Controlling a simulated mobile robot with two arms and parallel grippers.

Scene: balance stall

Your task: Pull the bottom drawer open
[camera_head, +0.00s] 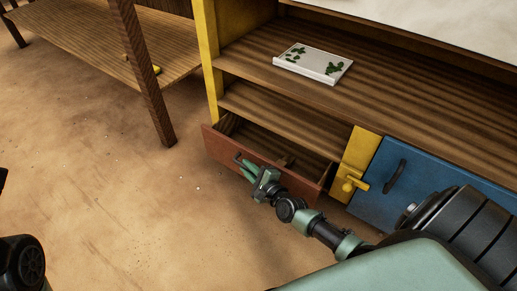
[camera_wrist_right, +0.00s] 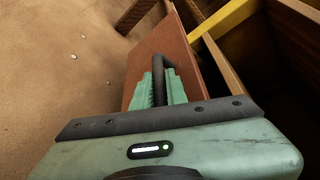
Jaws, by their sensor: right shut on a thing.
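The bottom drawer (camera_head: 310,183) with a reddish-brown front is pulled partway out of the wooden stall. Its inside shows, with a small light wooden piece in it. My right gripper (camera_head: 244,165) is shut on the dark handle of the drawer front. In the right wrist view the green fingers close around the black handle (camera_wrist_right: 158,68), and the drawer front (camera_wrist_right: 180,42) stands just behind it. My left gripper is not in view; only dark parts of mine show at the left edge.
A blue door (camera_head: 375,198) with a black handle and a yellow latch (camera_head: 350,184) is right of the drawer. A white tray with green leaves (camera_head: 312,64) lies on the shelf above. Bare sandy floor lies in front and left. A wooden table (camera_head: 110,40) stands at the back left.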

